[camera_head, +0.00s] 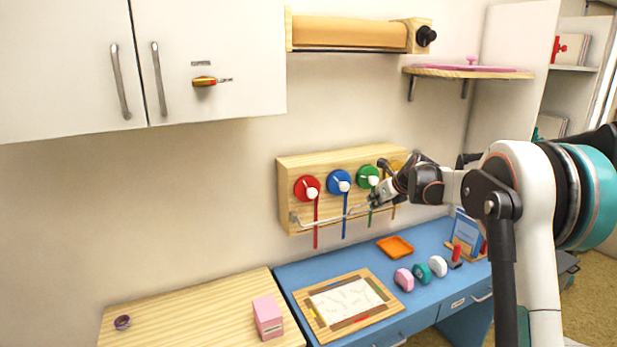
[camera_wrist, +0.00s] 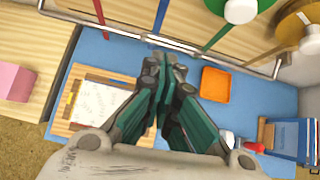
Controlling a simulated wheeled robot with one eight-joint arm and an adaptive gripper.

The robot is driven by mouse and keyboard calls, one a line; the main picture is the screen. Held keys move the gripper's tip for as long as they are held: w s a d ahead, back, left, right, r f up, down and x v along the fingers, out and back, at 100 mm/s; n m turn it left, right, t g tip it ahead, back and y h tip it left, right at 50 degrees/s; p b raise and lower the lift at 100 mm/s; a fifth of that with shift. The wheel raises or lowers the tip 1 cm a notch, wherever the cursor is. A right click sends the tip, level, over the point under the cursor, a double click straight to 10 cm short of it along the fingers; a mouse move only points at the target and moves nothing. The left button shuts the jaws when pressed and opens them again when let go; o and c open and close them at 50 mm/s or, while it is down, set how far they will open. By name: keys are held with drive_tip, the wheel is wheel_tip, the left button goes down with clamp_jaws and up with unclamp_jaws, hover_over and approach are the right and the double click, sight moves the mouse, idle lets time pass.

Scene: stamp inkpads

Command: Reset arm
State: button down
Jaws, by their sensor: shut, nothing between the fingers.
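My gripper (camera_head: 373,201) is shut and empty. In the head view it is in front of the wall rack (camera_head: 345,157), near the metal rail and the green reel (camera_head: 366,176). The rack also carries a red reel (camera_head: 307,188) and a blue reel (camera_head: 338,181), with straps hanging down. A yellow one is mostly hidden behind my arm. In the wrist view my gripper's dark green fingers (camera_wrist: 167,72) are together above the blue desk (camera_wrist: 110,60). No held object shows between them.
On the desk lie a framed sheet (camera_head: 345,303), an orange tray (camera_head: 395,247) and pink (camera_head: 404,280), teal (camera_head: 423,273) and white (camera_head: 438,266) rounded objects. A blue book (camera_head: 466,230) stands right. A pink block (camera_head: 267,316) stands on the wooden top. White cupboards (camera_head: 215,50) hang upper left.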

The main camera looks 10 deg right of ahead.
drive_tip(key=s+a+r+n+b, duration=0.1)
drive_tip(key=s+a+r+n, duration=0.3)
drive_tip(key=s, duration=0.5)
drive_tip(key=s+a+r+n+g+h+b, duration=0.1)
drive_tip(key=s+a+n, duration=0.1)
drive_tip(key=s+n, duration=0.5)
drive_tip(key=s+a+r+n+b, duration=0.1)
drive_tip(key=s+a+r+n, duration=0.25)
drive_tip(key=s, duration=0.65)
drive_tip(key=s+a+f+n, duration=0.1)
drive_tip(key=s+f+n, duration=0.3)
drive_tip(key=s, duration=0.5)
drive_tip(key=s+f+n+h+b, duration=0.1)
drive_tip(key=s+f+n, duration=0.3)
drive_tip(key=s+n, duration=0.3)
drive_tip(key=s+a+f+n+h+b, duration=0.1)
drive_tip(key=s+f+n, duration=0.3)
drive_tip(key=s, duration=0.7)
drive_tip(key=shift+s+a+n, duration=0.15)
drive_tip(key=shift+a+n, duration=0.2)
drive_tip(key=shift+n, duration=0.7)
drive_tip(key=shift+f, duration=0.1)
